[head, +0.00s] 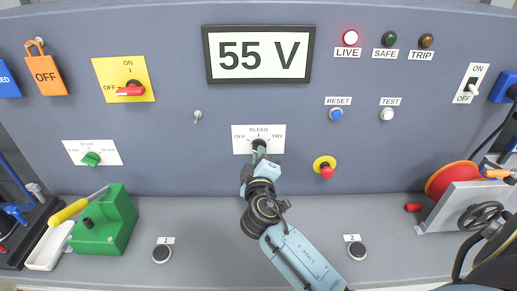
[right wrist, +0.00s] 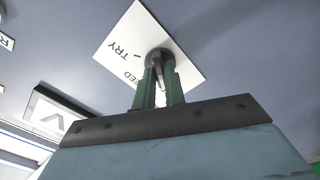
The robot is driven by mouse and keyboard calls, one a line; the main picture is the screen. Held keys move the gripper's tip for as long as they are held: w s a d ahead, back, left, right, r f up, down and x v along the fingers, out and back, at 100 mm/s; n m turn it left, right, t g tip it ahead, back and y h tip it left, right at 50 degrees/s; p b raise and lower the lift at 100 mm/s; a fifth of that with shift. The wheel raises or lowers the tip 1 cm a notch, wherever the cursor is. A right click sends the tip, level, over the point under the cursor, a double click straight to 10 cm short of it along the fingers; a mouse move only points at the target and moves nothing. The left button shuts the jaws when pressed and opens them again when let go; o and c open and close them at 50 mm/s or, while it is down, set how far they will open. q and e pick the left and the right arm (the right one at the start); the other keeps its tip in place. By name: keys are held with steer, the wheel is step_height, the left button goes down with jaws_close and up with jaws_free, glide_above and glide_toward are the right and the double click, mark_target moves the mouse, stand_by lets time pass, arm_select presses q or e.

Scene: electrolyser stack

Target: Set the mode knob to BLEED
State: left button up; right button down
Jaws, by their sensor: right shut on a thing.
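The mode knob (head: 259,144) is a small dark knob on a white plate (head: 240,141) marked OFF, BLEED and TRY, in the middle of the grey panel. My right gripper (head: 259,154) reaches up to it from below in the head view. In the right wrist view its two green fingers (right wrist: 160,77) are closed around the dark knob (right wrist: 159,56), in front of the tilted plate (right wrist: 118,50). The fingers and arm hide part of the knob, so which mark it points at is hard to tell. My left gripper is not in view.
A display (head: 259,54) reads 55 V, and the LIVE lamp (head: 350,38) glows red. A red and yellow push button (head: 326,167) is right of my gripper. A red switch (head: 130,90) is at upper left. A green block (head: 104,222) and a yellow-handled screwdriver (head: 68,212) lie at left.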

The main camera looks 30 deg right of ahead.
steer(key=m+b, duration=0.4)
steer(key=shift+b, duration=0.3)
steer(key=shift+m, duration=0.3)
steer(key=m+b, duration=0.3)
steer(key=m, duration=0.1)
steer(key=shift+b, duration=0.35)
stand_by(0.4)
